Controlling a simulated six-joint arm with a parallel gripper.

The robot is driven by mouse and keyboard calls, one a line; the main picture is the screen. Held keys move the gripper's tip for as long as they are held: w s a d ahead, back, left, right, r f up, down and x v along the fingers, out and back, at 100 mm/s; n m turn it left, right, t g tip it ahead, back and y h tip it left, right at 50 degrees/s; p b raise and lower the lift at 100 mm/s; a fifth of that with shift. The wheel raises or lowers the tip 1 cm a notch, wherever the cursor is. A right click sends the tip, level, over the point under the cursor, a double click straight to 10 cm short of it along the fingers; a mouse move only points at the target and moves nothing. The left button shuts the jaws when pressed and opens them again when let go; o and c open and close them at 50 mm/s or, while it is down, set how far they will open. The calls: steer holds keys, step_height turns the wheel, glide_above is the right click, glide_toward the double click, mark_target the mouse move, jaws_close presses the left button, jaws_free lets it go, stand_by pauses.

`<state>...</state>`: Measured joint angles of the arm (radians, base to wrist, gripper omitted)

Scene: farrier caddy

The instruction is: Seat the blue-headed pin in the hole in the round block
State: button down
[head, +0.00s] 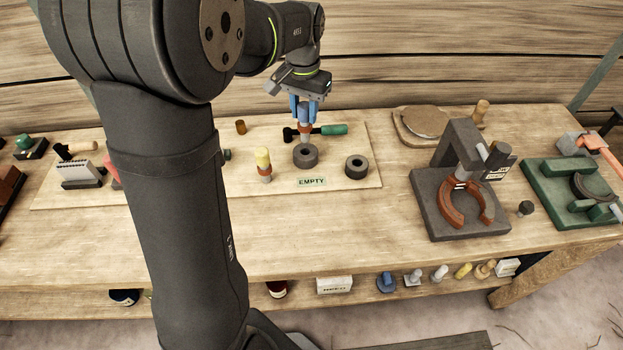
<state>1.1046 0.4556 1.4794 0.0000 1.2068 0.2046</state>
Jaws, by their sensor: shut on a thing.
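My gripper (304,117) points down over the board and is shut on the blue-headed pin (305,127). The pin is upright, with an orange-brown collar below its blue head; the fingers partly hide the head. Its lower end is directly above or at the top of a dark grey round block (306,158). I cannot tell whether the tip has entered the hole. A second dark round block (356,169) with a hole in its top stands to the right, apart from the pin.
A yellow-headed pin (263,160) stands left of the first block. A green-handled tool (332,130) lies just behind it. An EMPTY label (312,181) lies in front. A dark stand with a horseshoe (466,200) is to the right.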

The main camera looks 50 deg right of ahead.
mark_target(305, 141)
steer(key=shift+f, duration=0.15)
stand_by(0.3)
steer(key=shift+f, duration=1.55)
steer(key=shift+f, duration=2.1)
stand_by(1.1)
steer(key=c, duration=1)
jaws_free()
steer(key=shift+o, duration=0.2)
step_height(305, 141, up, 17)
steer(key=shift+r, duration=0.2)
